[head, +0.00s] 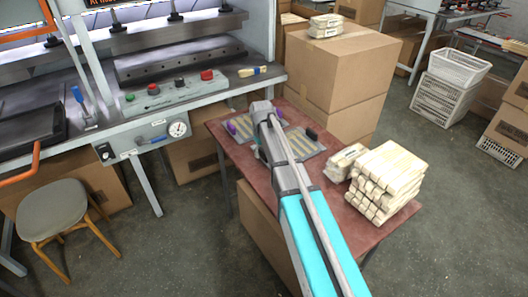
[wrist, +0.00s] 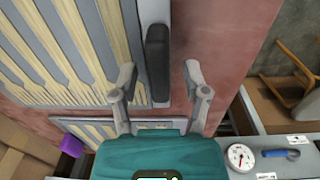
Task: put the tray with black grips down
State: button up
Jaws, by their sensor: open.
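My gripper is open. Its fingers are mostly hidden behind my arm in the head view. A black grip (head: 311,134) shows on the tray's right side.
A tray with purple grips (head: 240,127) lies beside it; one purple grip (wrist: 72,145) shows in the wrist view. Stacked wooden pieces (head: 385,180) sit on the red table (head: 350,228). A press bench (head: 150,112) stands left, cardboard boxes (head: 335,75) behind, a stool (head: 52,210) at left.

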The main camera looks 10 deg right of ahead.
notch_tip(320, 180, up, 12)
jog(key=p, duration=1.2)
jog(key=shift+a, duration=0.15)
dwell(0.5)
jog(key=s+d+m, duration=0.2)
jog(key=s, duration=1)
jog(key=s+d+m, duration=0.2)
jog(key=s, duration=0.9)
jog(key=shift+s+m, duration=0.3)
jog(key=shift+s, duration=0.1)
jog(key=shift+o, duration=0.4)
jog(key=shift+w, duration=0.1)
jog(key=w+a+n, duration=0.1)
jog(key=w+n, duration=0.1)
jog(key=w, duration=0.9)
jog(key=w+a+r+n, duration=0.1)
jog(key=w+n, duration=0.1)
jog(key=w, duration=1)
jog(key=shift+w+a+n+p, duration=0.15)
jog(key=shift+a+n+p, duration=0.15)
jog(key=shift+a+p, duration=0.1)
